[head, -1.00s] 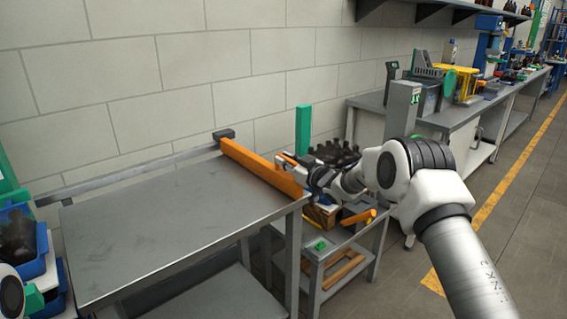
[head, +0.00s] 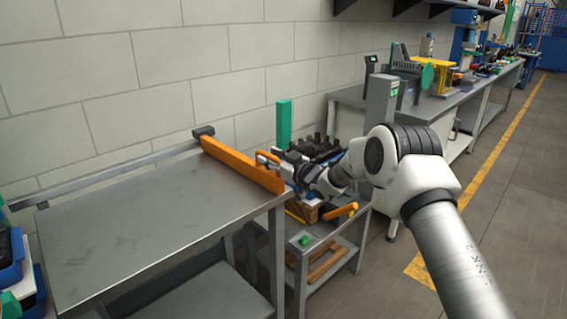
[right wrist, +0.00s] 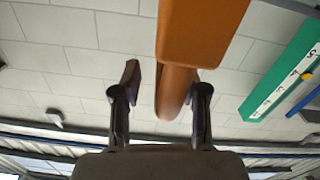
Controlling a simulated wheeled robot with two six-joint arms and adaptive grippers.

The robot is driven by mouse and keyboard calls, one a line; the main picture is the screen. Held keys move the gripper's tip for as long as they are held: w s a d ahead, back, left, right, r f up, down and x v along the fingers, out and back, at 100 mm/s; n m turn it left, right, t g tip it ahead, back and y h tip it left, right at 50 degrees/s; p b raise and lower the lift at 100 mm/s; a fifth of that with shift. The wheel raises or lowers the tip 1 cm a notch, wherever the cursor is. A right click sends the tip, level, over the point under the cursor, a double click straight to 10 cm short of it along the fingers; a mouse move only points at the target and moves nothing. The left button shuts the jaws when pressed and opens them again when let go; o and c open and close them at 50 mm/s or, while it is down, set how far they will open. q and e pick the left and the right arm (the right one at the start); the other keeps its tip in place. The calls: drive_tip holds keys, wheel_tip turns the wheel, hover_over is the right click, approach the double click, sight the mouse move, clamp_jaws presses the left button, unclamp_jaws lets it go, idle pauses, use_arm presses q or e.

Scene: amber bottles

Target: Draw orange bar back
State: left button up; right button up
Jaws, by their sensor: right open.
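The orange bar (head: 240,162) lies across the right end of the grey metal table, by the block at the end of a rail. A curved orange handle (head: 268,156) stands on its right side. My right gripper (head: 279,162) is at this handle, reaching in from the right. In the right wrist view, my right gripper (right wrist: 163,100) is open, with the handle (right wrist: 175,92) partly between its fingers, nearer the right one. The bar's end (right wrist: 203,30) shows above. Contact with the handle cannot be told. My left gripper is out of view.
The table top (head: 150,215) is bare left of the bar. The rail (head: 110,172) runs along its back edge. A lower cart (head: 335,240) with dark bottles (head: 318,148) stands to the right, under my right arm. Blue bins (head: 12,262) stand at the left edge.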

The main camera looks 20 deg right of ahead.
drive_tip(key=v, duration=1)
drive_tip(key=shift+s+d, duration=0.15)
drive_tip(key=shift+d, duration=0.05)
